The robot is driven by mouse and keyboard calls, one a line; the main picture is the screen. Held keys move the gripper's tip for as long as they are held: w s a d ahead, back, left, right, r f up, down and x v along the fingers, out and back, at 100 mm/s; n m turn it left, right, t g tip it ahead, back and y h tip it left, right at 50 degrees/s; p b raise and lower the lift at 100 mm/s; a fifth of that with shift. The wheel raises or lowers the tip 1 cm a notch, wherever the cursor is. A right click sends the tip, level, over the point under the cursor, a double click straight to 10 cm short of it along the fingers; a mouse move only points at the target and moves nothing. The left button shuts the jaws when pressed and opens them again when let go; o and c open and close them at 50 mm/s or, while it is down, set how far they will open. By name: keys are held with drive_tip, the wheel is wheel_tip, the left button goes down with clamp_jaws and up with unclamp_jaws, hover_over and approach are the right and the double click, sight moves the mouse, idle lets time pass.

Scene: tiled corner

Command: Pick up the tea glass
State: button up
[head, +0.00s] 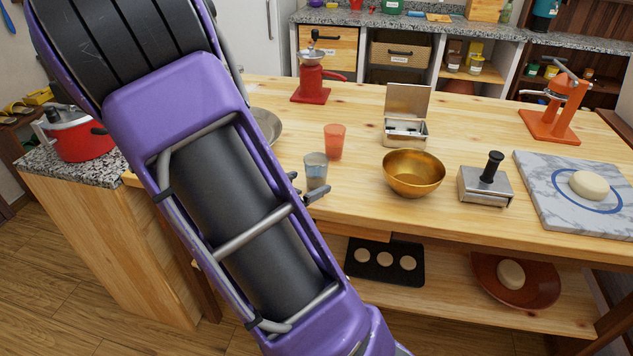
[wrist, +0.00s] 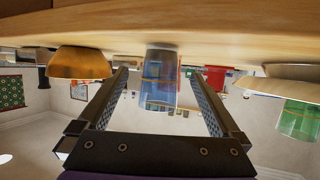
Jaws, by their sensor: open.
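A clear, bluish glass (head: 316,172) stands upright near the front edge of the wooden table in the head view. In the wrist view, which is upside down, this glass (wrist: 160,78) stands between the two fingers of my gripper (wrist: 157,75), with gaps on both sides. My gripper (head: 306,186) is open and empty at the glass, mostly hidden by my purple arm in the head view. A red glass (head: 334,142) stands just behind. A green glass (wrist: 298,120) shows at the right of the wrist view. I cannot tell which one is the tea glass.
A brass bowl (head: 413,175) stands right of the glasses, with a metal press (head: 485,186) beyond it. A red grinder (head: 311,80) and an open metal box (head: 405,128) stand farther back. A grey plate (head: 266,124) is partly hidden by my arm.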

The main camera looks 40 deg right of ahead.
sight(322, 173)
drive_tip(key=x, duration=0.2)
drive_tip(key=b+x, duration=0.1)
drive_tip(key=x, duration=0.2)
drive_tip(key=b+x, duration=0.1)
drive_tip(key=x, duration=0.2)
drive_tip(key=shift+d+r, duration=0.1)
drive_tip(key=shift+r, duration=0.3)
drive_tip(key=shift+w+r, duration=0.1)
drive_tip(key=c, duration=1.5)
